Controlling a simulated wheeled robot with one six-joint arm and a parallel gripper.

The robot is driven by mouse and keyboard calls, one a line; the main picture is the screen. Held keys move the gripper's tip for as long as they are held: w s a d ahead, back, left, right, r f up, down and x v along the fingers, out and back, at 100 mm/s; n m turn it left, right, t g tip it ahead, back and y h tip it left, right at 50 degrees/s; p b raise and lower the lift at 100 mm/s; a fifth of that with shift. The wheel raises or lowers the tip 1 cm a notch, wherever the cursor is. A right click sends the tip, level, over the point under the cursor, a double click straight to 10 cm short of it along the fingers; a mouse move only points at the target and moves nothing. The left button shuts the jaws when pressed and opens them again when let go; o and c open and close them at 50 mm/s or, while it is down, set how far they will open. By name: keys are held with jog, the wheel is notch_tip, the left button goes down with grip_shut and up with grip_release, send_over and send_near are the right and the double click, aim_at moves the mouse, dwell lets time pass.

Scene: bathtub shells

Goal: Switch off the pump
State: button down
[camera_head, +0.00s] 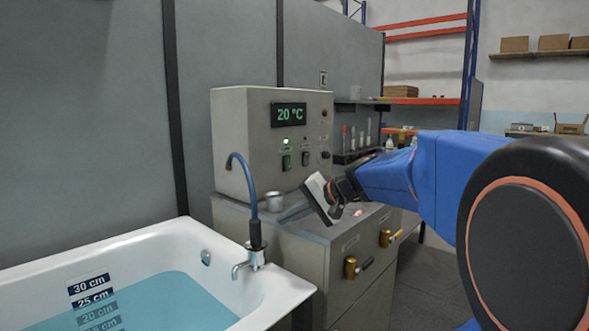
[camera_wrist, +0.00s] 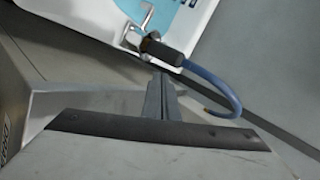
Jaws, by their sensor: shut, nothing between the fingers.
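A grey control box (camera_head: 250,135) stands on a cabinet beside the bathtub. Its display (camera_head: 288,114) reads 20 °C. A green lamp (camera_head: 286,141) is lit above the left switch (camera_head: 286,162). A second switch (camera_head: 305,158) sits to its right under a dark lamp. The labels are too small to read, so I cannot tell which switch is the pump's. My gripper (camera_wrist: 163,85) is shut and empty in the wrist view, pointing toward the tap and hose. In the head view it is in front of the cabinet, right of and below the switches, apart from the box.
The bathtub (camera_head: 215,240) holds blue water at the left. A blue hose (camera_head: 247,180) arches from its tap (camera_head: 250,262). A metal cup (camera_head: 274,201) stands on the cabinet (camera_head: 330,246). Test tubes (camera_head: 355,137) stand behind my arm.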

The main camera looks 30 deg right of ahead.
aim_at(289, 167)
jog(key=w+d+r+m+t, duration=0.1)
jog(key=w+d, duration=0.1)
jog(key=d, duration=0.1)
jog(key=w+d+r+t, duration=0.1)
jog(key=w+d+r, duration=0.1)
jog(key=d, duration=0.1)
jog(key=w+d+r+m+t, duration=0.1)
jog(key=w+d, duration=0.2)
jog(key=shift+d+r+m, duration=0.25)
jog(key=shift+r+m, duration=0.05)
jog(key=shift+r, duration=0.1)
jog(key=w+d+r+m+t, duration=0.1)
jog(key=w+d+r, duration=0.1)
jog(key=d, duration=0.3)
jog(key=w+d+r+m+t+h, duration=0.1)
jog(key=w+d+r+t, duration=0.1)
jog(key=d, duration=0.4)
jog(key=shift+w+r+m, duration=0.2)
jog(key=shift+w+m, duration=0.05)
jog(key=shift+m, duration=0.05)
jog(key=x, duration=1.4)
